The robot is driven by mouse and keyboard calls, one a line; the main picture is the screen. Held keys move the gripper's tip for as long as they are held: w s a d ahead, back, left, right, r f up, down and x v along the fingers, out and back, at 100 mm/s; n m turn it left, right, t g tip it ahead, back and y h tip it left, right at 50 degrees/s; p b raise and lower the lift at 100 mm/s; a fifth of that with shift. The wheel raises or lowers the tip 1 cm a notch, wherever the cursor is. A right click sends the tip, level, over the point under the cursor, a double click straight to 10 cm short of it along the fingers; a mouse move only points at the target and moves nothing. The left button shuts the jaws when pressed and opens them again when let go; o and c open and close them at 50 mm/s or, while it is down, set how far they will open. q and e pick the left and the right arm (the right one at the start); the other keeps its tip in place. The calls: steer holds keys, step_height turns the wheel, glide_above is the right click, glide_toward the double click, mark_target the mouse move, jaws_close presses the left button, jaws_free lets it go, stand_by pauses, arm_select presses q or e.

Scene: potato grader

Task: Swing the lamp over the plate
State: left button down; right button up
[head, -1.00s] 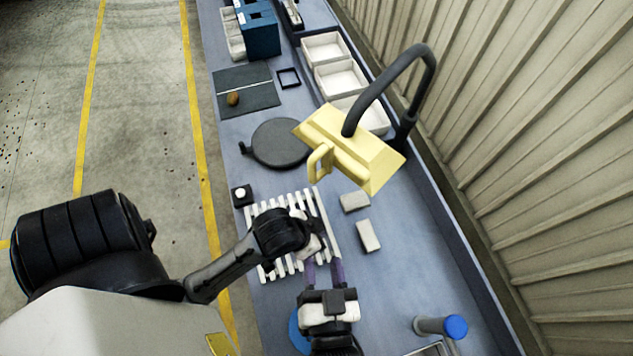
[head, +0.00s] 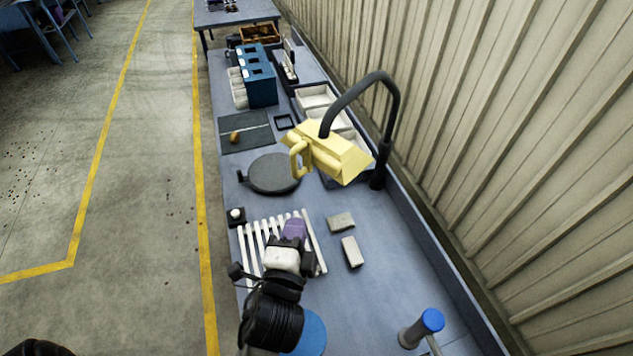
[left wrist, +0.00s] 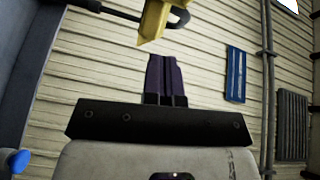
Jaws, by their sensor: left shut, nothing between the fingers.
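The lamp has a yellow head (head: 342,160) with a yellow loop handle (head: 297,158) on its left side, hanging from a black curved neck (head: 391,110). The plate is a dark round disc (head: 273,173) on the bench, left of the lamp head in the head view. My left gripper (head: 294,228) is shut and empty, its purple fingers above the white slats, nearer than the plate and lamp. In the left wrist view its fingers (left wrist: 163,72) are together, with part of the yellow lamp head (left wrist: 153,20) beyond them. My right gripper is not in view.
White slats (head: 258,238) and a small black box with a white knob (head: 236,215) lie near the bench's left edge. Two grey blocks (head: 341,222) lie right of the slats. A blue-capped post (head: 432,320) stands at the near right. White trays (head: 316,97) sit behind the lamp.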

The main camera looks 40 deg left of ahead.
mark_target(297, 176)
arm_select(q)
steer(key=shift+m, duration=0.9)
steer(key=shift+s+a+r+b+x, duration=0.1)
steer(key=shift+s+a+x, duration=0.2)
steer(key=shift+x, duration=1.85)
steer(key=shift+s+a+r+b+x, duration=0.15)
steer(key=shift+a+x, duration=0.25)
steer(key=shift+x, duration=1.75)
steer(key=shift+s+a+f+b+x, duration=0.1)
steer(key=shift+a+x, duration=0.25)
steer(key=shift+x, duration=1.75)
